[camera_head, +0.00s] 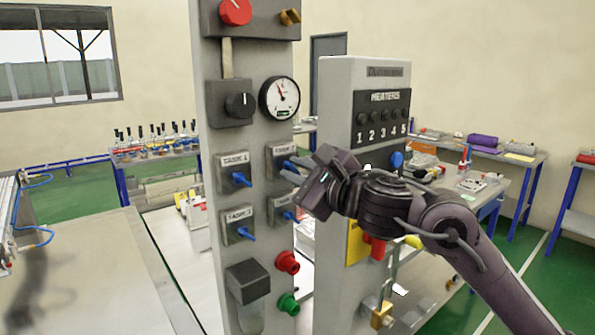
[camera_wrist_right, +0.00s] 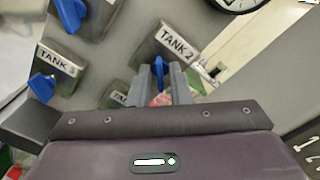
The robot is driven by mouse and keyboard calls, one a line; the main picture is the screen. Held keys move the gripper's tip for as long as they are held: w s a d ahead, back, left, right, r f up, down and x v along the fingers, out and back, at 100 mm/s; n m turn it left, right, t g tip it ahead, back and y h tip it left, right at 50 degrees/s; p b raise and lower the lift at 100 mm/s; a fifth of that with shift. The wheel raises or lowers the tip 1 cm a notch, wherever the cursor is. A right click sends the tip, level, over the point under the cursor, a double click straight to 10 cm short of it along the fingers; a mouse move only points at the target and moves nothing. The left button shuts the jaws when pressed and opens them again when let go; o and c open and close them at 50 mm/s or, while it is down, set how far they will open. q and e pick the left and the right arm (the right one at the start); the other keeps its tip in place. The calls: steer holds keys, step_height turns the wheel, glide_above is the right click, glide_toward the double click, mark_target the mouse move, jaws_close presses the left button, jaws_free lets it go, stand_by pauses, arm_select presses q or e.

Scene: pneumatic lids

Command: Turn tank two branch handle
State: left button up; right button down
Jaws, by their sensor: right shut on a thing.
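The tank two branch box (camera_head: 281,153) is a grey square valve box at the upper right of a group of similar boxes on the tall grey panel. In the right wrist view, its label plate (camera_wrist_right: 174,40) reads "TANK 2", and its blue handle (camera_wrist_right: 158,68) sits between the two grey fingers. My right gripper (camera_head: 294,171) reaches in from the right and is shut on this handle. The fingers (camera_wrist_right: 159,84) show on both sides of it in the wrist view. In the head view the gripper partly covers the handle. My left gripper is not in view.
The tank 1 handle (camera_head: 241,179), tank 3 handle (camera_head: 244,233) and tank 4 handle (camera_head: 290,216) are close by. A gauge (camera_head: 279,98) and black knob (camera_head: 239,105) sit above. Red (camera_head: 287,262) and green (camera_head: 288,303) buttons sit below. The heaters panel (camera_head: 337,100) stands just right.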

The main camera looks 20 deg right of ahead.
steer(key=m+b, duration=0.1)
steer(key=m, duration=0.3)
steer(key=shift+f, duration=0.1)
steer(key=m, duration=0.4)
steer(key=shift+m+b, duration=0.3)
steer(key=shift+b, duration=0.05)
steer(key=m, duration=0.4)
steer(key=shift+m, duration=2.5)
steer(key=shift+p, duration=0.3)
steer(key=c, duration=1.6)
jaws_free()
